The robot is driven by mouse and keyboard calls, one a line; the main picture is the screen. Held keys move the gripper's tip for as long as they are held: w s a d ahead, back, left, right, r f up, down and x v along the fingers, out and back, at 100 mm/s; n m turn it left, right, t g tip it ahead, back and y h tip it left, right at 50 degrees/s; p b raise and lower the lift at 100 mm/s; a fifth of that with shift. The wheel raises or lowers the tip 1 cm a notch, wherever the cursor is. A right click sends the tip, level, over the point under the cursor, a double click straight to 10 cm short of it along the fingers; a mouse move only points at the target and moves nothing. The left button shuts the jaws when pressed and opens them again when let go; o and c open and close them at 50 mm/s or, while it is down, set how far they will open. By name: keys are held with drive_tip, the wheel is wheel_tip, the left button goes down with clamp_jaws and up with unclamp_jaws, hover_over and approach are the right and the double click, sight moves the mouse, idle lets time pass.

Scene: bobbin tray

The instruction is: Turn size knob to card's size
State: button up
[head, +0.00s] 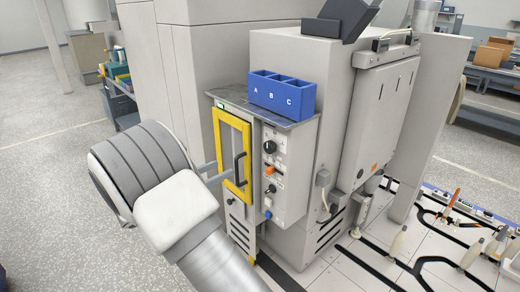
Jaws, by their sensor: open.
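The machine's control panel (287,180) faces me, right of a yellow-framed door (221,150). A round black knob (269,147) sits high on the panel; its pointer and marks are too small to read. A smaller dark knob (270,188) sits lower. I cannot tell from markings which is the size knob. No card with a readable size shows.
An orange switch (270,170) and a blue button (268,214) are on the panel. A black handle (239,167) stands out from the door. A blue bin marked A, B, C (282,96) sits on top. Open floor (50,180) lies left.

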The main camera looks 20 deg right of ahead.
sight(267, 148)
drive_tip(key=x, duration=1.7)
drive_tip(key=shift+s+d+b, duration=0.1)
drive_tip(key=shift+s+b, duration=0.05)
drive_tip(key=shift+b, duration=0.25)
clamp_jaws()
